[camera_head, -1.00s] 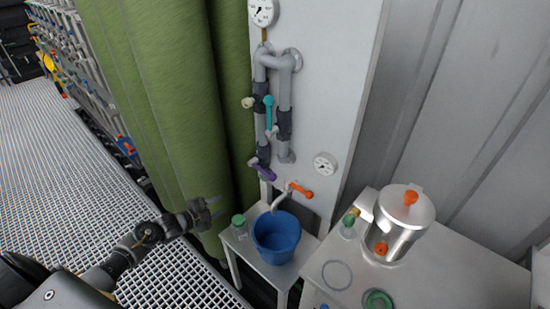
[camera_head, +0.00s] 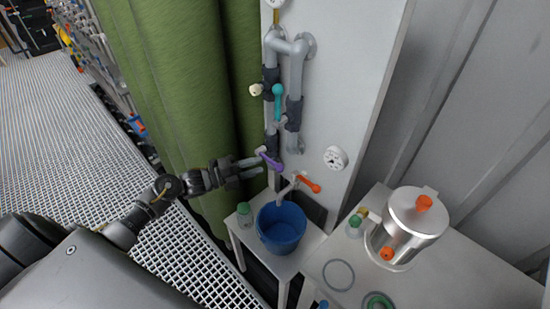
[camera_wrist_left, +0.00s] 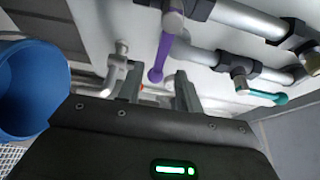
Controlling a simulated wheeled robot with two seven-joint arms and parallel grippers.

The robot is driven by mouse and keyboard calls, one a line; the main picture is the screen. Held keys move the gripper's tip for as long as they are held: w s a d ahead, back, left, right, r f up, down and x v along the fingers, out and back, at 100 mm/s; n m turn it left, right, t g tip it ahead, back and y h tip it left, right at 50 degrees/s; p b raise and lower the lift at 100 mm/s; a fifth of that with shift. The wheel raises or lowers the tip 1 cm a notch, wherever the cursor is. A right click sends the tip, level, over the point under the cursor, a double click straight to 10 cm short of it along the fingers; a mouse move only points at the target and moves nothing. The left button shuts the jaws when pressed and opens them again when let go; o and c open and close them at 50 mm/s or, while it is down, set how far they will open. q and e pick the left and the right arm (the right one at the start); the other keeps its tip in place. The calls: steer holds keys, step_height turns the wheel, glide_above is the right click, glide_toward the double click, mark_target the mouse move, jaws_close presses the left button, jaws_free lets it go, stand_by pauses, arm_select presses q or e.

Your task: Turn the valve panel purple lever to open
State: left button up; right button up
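The purple lever (camera_head: 271,161) sits low on the left pipe of the white valve panel (camera_head: 344,95), slanting down to the right in the head view. In the left wrist view the purple lever (camera_wrist_left: 161,55) hangs from its pipe with its rounded end near the gap between the fingers. My left gripper (camera_head: 258,166) is open, its fingertips close beside the lever. In the wrist view the two fingers (camera_wrist_left: 158,84) stand apart with nothing clamped between them. I cannot tell whether a finger touches the lever. My right gripper is not in view.
A teal lever (camera_head: 277,102) is higher on the pipes. An orange-handled tap (camera_head: 309,184) sits just right of the purple lever. A blue bucket (camera_head: 281,230) stands below on a small table. A metal vessel (camera_head: 408,228) stands on the right table. Green membrane (camera_head: 180,85) hangs behind my arm.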

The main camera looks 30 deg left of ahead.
mark_target(269, 162)
arm_select(q)
steer(key=p+x, duration=0.1)
steer(key=x, duration=0.5)
steer(key=shift+w+r, duration=0.1)
steer(key=shift+p+x, duration=0.4)
steer(key=shift+x, duration=0.4)
jaws_close()
